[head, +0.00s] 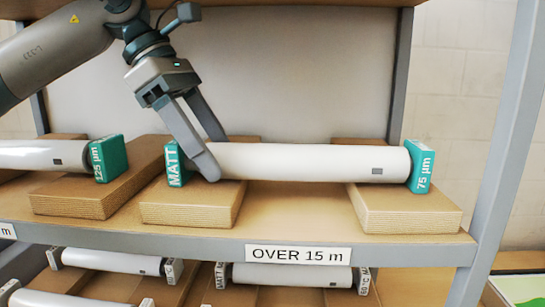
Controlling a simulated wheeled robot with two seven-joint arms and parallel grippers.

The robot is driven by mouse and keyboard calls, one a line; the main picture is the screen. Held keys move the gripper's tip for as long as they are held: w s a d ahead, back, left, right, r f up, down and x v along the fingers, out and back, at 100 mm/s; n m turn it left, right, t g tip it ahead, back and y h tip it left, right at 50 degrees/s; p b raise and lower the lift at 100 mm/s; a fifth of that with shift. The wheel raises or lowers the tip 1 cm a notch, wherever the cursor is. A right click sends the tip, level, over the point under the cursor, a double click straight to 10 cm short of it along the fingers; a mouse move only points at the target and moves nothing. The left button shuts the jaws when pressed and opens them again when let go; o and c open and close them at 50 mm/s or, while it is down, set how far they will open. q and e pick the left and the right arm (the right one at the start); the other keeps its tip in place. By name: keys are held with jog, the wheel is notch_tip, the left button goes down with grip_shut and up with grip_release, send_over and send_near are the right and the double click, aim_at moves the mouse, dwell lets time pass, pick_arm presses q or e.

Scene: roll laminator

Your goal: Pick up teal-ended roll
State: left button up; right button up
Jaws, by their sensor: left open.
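A white roll (300,162) with teal end blocks lies on the upper shelf. Its left teal end (175,166) reads "MATT" and its right teal end (421,167) reads "75 µm". It rests across two wooden blocks. My left gripper (215,158) is open and reaches down at the roll's left end, just right of the "MATT" block. One finger is in front of the roll and the other is behind it. Whether the fingers touch the roll cannot be told. My right gripper is not in view.
Another white roll (40,155) with a teal "125 µm" end lies at the left on a wooden block (98,193). The shelf edge carries an "OVER 15 m" label (298,254). Several white-ended rolls lie on the shelf below. A grey upright (505,150) stands at the right.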

aim_at(260, 150)
pick_arm(q)
jog(key=shift+a+f, duration=0.1)
jog(key=shift+a, duration=0.05)
jog(key=shift+s+d, duration=0.2)
jog(key=shift+s, duration=0.05)
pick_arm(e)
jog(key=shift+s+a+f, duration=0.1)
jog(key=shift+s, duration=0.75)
pick_arm(q)
jog(key=shift+w+d+r+p, duration=0.15)
jog(key=shift+d+r+p, duration=0.05)
jog(key=shift+d+p, duration=0.35)
jog(key=d+p, duration=0.2)
jog(key=d, duration=0.3)
jog(key=shift+d+f+p, duration=0.1)
jog(key=shift+d+p, duration=0.2)
jog(key=shift+d, duration=0.2)
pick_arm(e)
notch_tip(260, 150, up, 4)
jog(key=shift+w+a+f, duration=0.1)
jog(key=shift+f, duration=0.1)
